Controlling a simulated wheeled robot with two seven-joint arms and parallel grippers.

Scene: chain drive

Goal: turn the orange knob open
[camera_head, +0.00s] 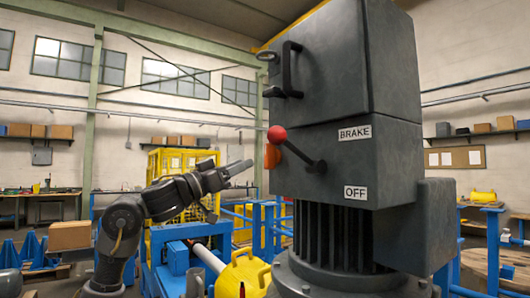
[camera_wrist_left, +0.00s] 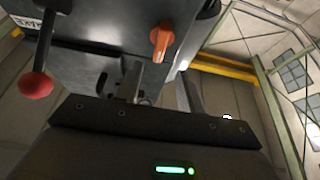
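The orange knob (camera_head: 271,155) is on the left-hand face of the dark grey machine housing (camera_head: 345,150), partly behind the red ball of the brake lever. In the left wrist view the orange knob (camera_wrist_left: 161,41) shows whole, beyond the fingers and a little above the gap between them. My left gripper (camera_head: 240,166) points right toward the knob and is apart from it. In the left wrist view its two fingers (camera_wrist_left: 160,92) stand apart with nothing held between them. My right gripper is in neither view.
The lever with a red ball (camera_head: 277,135) sticks out close to the knob, and its red ball (camera_wrist_left: 36,85) is at left in the wrist view. A dark handle (camera_head: 288,72) is above. Yellow and blue frames (camera_head: 180,165) stand behind my left arm.

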